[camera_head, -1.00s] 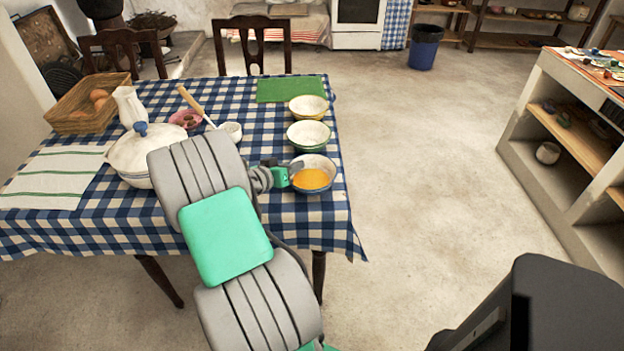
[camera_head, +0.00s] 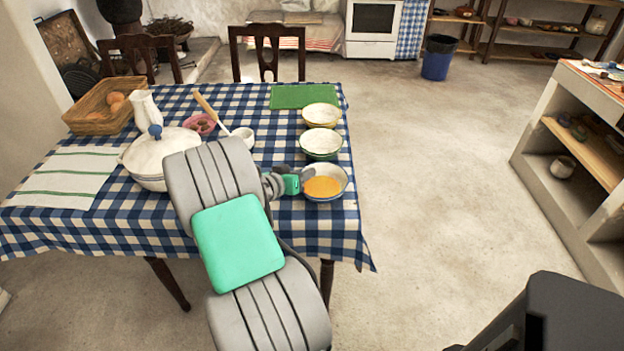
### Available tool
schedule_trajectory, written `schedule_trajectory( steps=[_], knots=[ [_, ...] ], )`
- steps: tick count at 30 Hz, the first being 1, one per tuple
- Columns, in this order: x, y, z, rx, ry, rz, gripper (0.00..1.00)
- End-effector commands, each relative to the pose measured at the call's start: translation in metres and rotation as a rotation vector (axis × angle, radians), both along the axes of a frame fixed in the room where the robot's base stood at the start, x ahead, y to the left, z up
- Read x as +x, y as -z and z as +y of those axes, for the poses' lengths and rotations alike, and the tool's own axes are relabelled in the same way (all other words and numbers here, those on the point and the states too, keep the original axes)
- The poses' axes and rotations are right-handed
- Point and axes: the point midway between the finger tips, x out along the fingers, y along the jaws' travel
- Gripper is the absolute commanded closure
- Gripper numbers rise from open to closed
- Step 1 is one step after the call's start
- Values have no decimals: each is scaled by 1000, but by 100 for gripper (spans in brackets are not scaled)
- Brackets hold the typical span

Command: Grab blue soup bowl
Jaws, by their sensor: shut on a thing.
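The blue soup bowl (camera_head: 341,190), with a dark blue outside, a pale inside and orange soup, is at the right front of the checked table. My gripper (camera_head: 307,175) reaches it from the left and is shut on its left rim. The soup lies toward the front left of the bowl, so the bowl looks slightly tilted. I cannot tell whether its base touches the cloth. My arm covers part of the table in front of the tureen.
A green-rimmed bowl (camera_head: 321,142) and a yellow bowl (camera_head: 321,115) stand behind the soup bowl. A white tureen (camera_head: 150,157), a ladle (camera_head: 210,108) and a basket (camera_head: 88,118) are to the left. Open floor (camera_head: 430,170) lies right of the table (camera_head: 230,100).

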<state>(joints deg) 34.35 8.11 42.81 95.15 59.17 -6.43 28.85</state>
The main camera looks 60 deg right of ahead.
Motion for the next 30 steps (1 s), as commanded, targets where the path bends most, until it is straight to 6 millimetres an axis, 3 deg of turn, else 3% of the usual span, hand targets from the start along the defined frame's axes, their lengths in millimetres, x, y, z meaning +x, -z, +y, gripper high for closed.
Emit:
schedule_trajectory(
  steps=[5, 13, 30],
  knots=[
    [-1, -4, 0, 3, 0, 2, 100],
    [0, -33, 1, -1, 0, -2, 100],
    [14, -97, 65, -1, -6, -1, 100]
  ],
)
